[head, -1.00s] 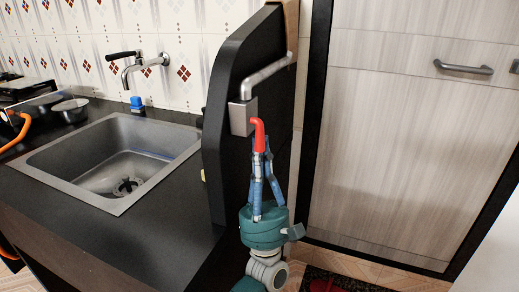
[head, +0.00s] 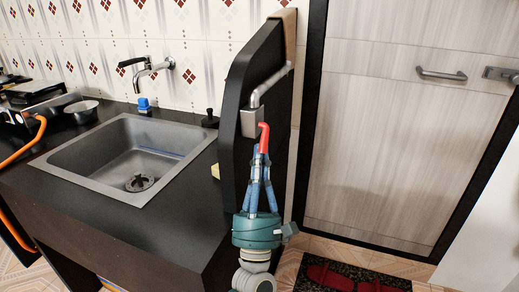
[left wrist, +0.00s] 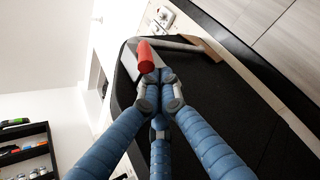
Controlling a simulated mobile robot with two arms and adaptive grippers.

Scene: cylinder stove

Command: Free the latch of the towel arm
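The towel arm (head: 270,82) is a bent grey metal bar on the black side panel by the sink. A grey block (head: 249,123) sits below its lower end. The latch (head: 264,136) is a red bent lever at this block. My left gripper (head: 259,154) has blue fingers pointing up, drawn together at the latch's lower end. In the left wrist view, the latch's round red end (left wrist: 146,66) shows uncovered just beyond the closed fingertips (left wrist: 158,78). I cannot tell whether they touch it. My right gripper is not in view.
The black side panel (head: 238,110) stands close behind the fingers. A sink (head: 70,160) is set in the black counter to the left. A brown cloth-like strip (head: 290,25) is at the panel's top. A cabinet door (head: 390,130) and a dark mat (head: 318,266) lie right.

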